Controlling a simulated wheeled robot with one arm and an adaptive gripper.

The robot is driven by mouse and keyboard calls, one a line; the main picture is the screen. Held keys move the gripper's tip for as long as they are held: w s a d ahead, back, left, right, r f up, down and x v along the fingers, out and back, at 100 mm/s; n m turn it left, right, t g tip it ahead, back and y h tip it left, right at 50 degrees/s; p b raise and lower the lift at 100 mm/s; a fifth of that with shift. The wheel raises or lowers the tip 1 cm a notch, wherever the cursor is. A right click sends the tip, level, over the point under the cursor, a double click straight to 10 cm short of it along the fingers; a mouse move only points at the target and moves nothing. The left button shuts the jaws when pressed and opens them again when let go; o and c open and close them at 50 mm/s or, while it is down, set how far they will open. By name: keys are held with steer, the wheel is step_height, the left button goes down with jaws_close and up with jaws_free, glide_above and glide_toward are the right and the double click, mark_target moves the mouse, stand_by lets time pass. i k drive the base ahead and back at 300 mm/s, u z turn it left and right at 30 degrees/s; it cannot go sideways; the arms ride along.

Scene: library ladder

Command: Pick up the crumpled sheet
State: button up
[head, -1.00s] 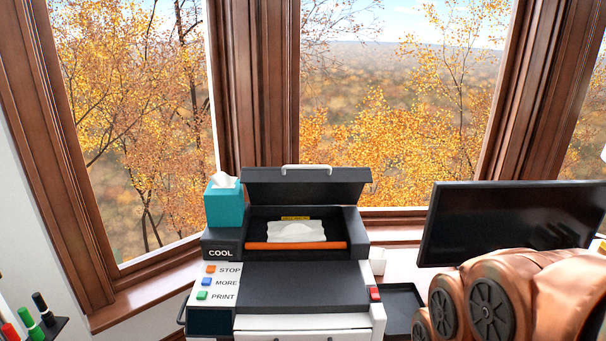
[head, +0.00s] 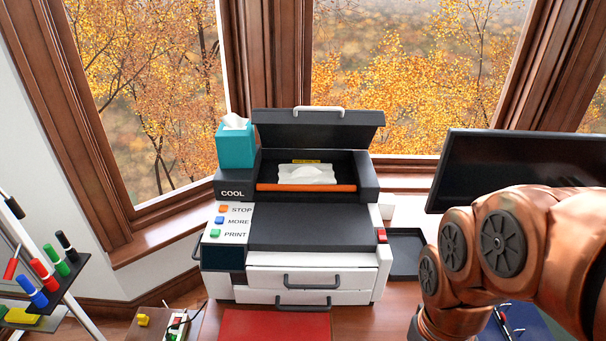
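The crumpled white sheet (head: 306,174) lies in the open bay of the printer (head: 312,230), just behind an orange roller bar (head: 306,187). The printer's dark lid (head: 318,131) stands raised above the bay. A yellow label (head: 306,161) shows behind the sheet. The copper links of my arm are at the lower right, apart from the printer. My gripper is not in the picture.
A teal tissue box (head: 236,148) stands on the printer's left top. A monitor (head: 480,170) and a dark tray (head: 406,254) are to the right. A marker rack (head: 50,300) is at the left. A red mat (head: 274,325) lies in front.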

mark_target(309, 173)
steer(key=z, duration=1.35)
steer(key=k, duration=0.5)
steer(key=u, duration=2.55)
steer(key=i, duration=0.5)
